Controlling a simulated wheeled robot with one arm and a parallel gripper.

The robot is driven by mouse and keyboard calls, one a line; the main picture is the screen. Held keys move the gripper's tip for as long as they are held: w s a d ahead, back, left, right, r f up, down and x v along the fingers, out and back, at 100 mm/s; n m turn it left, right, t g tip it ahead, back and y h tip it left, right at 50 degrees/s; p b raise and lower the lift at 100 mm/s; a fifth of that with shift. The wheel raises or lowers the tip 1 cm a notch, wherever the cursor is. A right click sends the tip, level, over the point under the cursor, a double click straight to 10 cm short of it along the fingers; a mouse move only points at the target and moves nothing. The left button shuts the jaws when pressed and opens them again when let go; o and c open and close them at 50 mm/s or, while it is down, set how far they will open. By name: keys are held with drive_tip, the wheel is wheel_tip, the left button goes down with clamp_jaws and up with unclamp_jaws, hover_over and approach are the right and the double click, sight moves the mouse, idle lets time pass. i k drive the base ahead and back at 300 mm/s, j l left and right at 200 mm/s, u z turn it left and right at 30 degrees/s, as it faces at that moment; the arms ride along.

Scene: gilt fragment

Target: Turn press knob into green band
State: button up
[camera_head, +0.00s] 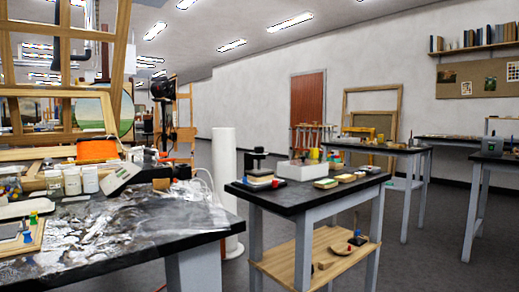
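A small black press-like device (257,160) stands on the left part of the middle dark-topped table (300,204). It has an upright column and a flat black top, with a pale and blue layered block under it. A small red round part (278,183) shows at its right foot. I cannot tell whether this is the knob. No green band can be made out on the device at this size. My gripper is not in view.
A nearer cluttered table (140,235) with crumpled clear sheeting fills the lower left. A white roll (224,165) stands upright between the tables. A white tray (300,170) sits right of the device. Grey floor (420,250) is open at right.

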sight(257, 149)
drive_tip(key=i+j+z, duration=0.55)
drive_tip(key=z, duration=0.15)
drive_tip(key=i+j+z, duration=0.2)
drive_tip(key=j+z, duration=0.2)
